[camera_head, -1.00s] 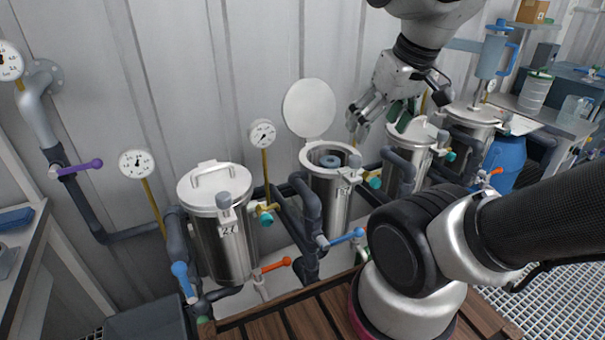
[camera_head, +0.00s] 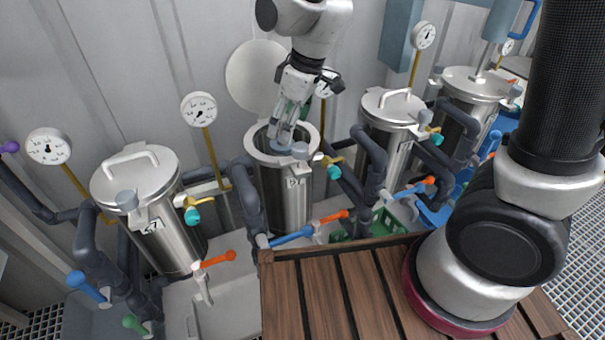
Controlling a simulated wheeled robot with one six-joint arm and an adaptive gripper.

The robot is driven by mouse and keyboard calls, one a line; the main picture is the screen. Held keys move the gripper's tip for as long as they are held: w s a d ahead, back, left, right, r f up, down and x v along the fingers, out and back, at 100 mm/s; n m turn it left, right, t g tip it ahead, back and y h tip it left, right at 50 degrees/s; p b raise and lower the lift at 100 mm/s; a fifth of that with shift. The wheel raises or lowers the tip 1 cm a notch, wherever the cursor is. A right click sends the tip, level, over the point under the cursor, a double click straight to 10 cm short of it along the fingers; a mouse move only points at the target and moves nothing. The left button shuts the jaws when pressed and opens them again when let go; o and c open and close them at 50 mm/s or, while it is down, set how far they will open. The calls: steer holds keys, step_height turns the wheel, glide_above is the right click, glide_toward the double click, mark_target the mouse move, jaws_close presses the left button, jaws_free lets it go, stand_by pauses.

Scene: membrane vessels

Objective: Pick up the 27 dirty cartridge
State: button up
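The open vessel (camera_head: 285,195) is a steel cylinder in the middle, its round white lid (camera_head: 255,78) tipped up behind it. Its tag is too small to read surely. A blue-grey cartridge top (camera_head: 281,147) shows inside its mouth, mostly hidden by my gripper and the rim. My gripper (camera_head: 284,137) points down into the mouth, its fingertips at the cartridge top. Whether the fingers are closed on it is not clear. The vessel at left (camera_head: 165,225) carries a tag that looks like 27, and its lid (camera_head: 135,177) is shut.
Closed vessels (camera_head: 388,135) stand to the right. Dark pipes, gauges (camera_head: 199,109) and coloured valve handles (camera_head: 217,259) crowd the space between vessels. A green crate (camera_head: 385,222) sits low behind the wooden slatted platform (camera_head: 335,295). A corrugated wall stands close behind.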

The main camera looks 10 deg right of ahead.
steer(key=x, duration=1.1)
steer(key=shift+f, duration=0.2)
steer(key=shift+c, duration=0.4)
steer(key=c, duration=1.5)
steer(key=shift+r, duration=0.15)
